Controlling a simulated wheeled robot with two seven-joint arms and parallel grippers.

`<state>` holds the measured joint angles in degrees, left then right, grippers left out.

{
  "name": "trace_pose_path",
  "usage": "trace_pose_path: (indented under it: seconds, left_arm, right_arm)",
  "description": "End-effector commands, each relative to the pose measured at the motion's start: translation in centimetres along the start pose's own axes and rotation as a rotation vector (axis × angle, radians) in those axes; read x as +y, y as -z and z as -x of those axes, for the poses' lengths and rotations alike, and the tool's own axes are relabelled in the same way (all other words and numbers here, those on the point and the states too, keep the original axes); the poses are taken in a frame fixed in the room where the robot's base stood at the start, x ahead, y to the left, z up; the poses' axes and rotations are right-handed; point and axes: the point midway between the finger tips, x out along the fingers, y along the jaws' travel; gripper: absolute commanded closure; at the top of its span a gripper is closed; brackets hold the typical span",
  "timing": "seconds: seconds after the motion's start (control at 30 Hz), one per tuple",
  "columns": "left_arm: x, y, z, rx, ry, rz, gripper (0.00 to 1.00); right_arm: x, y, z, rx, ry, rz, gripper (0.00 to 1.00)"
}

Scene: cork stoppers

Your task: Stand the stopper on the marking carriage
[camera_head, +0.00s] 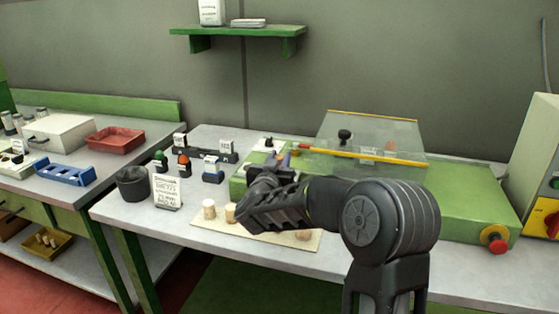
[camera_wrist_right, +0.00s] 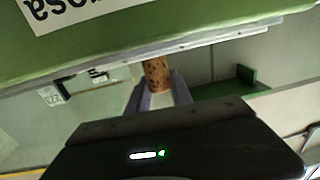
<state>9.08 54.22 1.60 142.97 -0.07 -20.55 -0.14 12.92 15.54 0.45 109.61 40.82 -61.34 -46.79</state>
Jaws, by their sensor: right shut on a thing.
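My right gripper (camera_head: 283,160) reaches over the left end of the green marking machine (camera_head: 450,205). In the right wrist view its fingers (camera_wrist_right: 160,98) are shut on a speckled brown cork stopper (camera_wrist_right: 156,75), which sticks out beyond the fingertips. Beside the stopper runs a grey rail (camera_wrist_right: 200,47) along the green machine body; I cannot tell whether they touch. I cannot make out the marking carriage clearly. My left gripper is out of view.
Pale stoppers (camera_head: 209,208) stand on a beige board (camera_head: 262,236) below my right arm. A clear guard (camera_head: 345,135) with a yellow bar covers the machine's middle. A dark pot (camera_head: 131,183), a sign card (camera_head: 167,192) and small stamp-like items (camera_head: 211,170) stand to the left.

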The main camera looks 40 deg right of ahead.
Motion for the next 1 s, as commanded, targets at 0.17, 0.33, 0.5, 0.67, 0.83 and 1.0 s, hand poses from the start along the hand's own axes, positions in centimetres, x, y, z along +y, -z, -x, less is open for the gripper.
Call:
trace_pose_path:
  seconds: [0.17, 0.33, 0.5, 0.67, 0.83, 1.0]
  left_arm:
    - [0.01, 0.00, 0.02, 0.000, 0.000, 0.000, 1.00]
    - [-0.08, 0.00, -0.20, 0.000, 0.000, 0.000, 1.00]
    - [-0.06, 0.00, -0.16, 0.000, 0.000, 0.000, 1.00]
    - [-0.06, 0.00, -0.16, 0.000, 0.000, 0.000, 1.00]
    - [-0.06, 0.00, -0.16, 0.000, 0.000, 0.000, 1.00]
    - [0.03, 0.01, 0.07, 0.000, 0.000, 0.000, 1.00]
  right_arm:
    - [-0.03, -0.03, 0.01, 0.001, 0.000, -0.001, 1.00]
    - [-0.05, -0.33, 0.02, 0.001, 0.001, -0.001, 1.00]
    - [-0.05, -0.30, 0.02, 0.000, 0.001, -0.001, 0.63]
    - [-0.05, -0.30, 0.02, 0.000, 0.001, -0.001, 0.52]
    - [-0.05, -0.29, 0.02, 0.001, 0.001, 0.000, 0.52]
    - [-0.06, 0.08, 0.15, 0.001, 0.001, -0.001, 0.52]
